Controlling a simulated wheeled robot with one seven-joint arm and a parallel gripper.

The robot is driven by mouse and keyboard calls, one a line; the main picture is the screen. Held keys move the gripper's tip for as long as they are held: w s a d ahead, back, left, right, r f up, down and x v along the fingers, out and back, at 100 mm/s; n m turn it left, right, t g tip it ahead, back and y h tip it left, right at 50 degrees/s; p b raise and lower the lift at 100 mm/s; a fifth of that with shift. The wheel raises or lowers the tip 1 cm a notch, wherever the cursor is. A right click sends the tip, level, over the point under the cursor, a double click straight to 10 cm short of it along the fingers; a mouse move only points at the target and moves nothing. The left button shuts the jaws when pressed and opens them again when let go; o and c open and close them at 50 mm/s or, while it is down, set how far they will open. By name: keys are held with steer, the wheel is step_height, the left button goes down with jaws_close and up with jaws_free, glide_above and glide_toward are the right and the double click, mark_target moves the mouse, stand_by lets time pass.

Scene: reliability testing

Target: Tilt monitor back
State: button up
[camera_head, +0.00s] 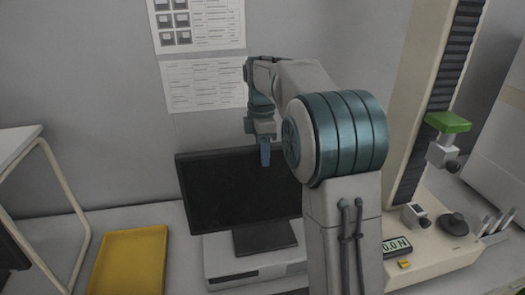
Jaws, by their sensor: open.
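The monitor (225,192) has a dark screen and stands upright on a dark stand (265,238), on top of a light grey box (220,260). My gripper (265,158) points down and appears over the upper middle part of the screen, near the top edge. Its fingers look blue and narrow from this side, and it holds nothing that I can see. I cannot tell whether it touches the monitor. My arm hides the right part of the monitor and the box.
A testing machine (440,245) with a tall column, a green block (448,122) and a display (396,246) stands at right. A yellow tray (130,262) lies at left beside a white-framed stand (60,195). Paper sheets (205,85) hang on the wall behind.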

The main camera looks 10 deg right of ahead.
jaws_close()
steer(key=shift+w+r+p, duration=0.3)
steer(key=shift+w+p, duration=0.1)
steer(key=shift+p, duration=0.5)
steer(key=shift+w+f+p, duration=0.2)
steer(key=shift+w+p, duration=0.4)
steer(key=shift+w, duration=0.1)
steer(key=shift+w+f, duration=0.3)
steer(key=shift+w, duration=0.05)
